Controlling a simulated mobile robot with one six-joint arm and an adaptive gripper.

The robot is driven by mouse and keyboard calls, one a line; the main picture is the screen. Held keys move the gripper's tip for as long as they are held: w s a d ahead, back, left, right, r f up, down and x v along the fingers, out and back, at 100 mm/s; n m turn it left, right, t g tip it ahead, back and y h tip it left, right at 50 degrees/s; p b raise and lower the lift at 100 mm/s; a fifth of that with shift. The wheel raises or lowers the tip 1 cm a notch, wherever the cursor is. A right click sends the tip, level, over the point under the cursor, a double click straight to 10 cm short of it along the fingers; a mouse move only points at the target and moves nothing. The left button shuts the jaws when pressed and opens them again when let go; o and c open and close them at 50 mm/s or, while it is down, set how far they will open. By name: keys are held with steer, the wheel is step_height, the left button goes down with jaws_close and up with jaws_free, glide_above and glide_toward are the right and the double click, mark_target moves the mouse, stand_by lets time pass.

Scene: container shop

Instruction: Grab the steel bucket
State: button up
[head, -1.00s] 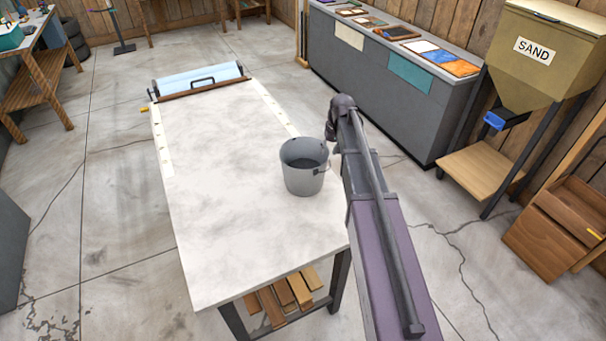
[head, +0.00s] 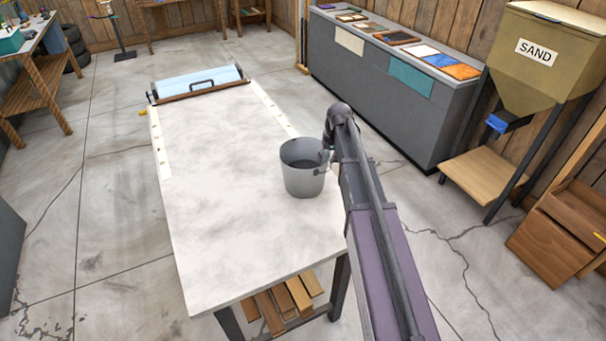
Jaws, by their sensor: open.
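The steel bucket (head: 302,176) is grey and open-topped, and stands upright on the pale worktable (head: 215,230), near its right edge. My gripper (head: 327,150) is at the end of my arm, at the right side of the bucket's rim. It is open. Its fingers are small and dark here, and partly hidden by the wrist and the rim. I cannot tell whether they touch the bucket or straddle its wall.
Wood blocks (head: 285,300) sit on the shelf below. A grey counter with colour samples (head: 390,85) and a sand hopper (head: 540,60) stand to the right. The tabletop left of the bucket is clear.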

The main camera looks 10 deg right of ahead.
mark_target(327, 153)
jaws_close()
steer(key=shift+r, duration=0.15)
stand_by(0.4)
step_height(327, 153, up, 3)
steer(key=p, duration=0.3)
steer(key=s+a+r+p, duration=0.1)
steer(key=s+p, duration=0.1)
steer(key=s, duration=1.4)
steer(key=shift+a+r, duration=0.2)
steer(key=shift+r, duration=0.15)
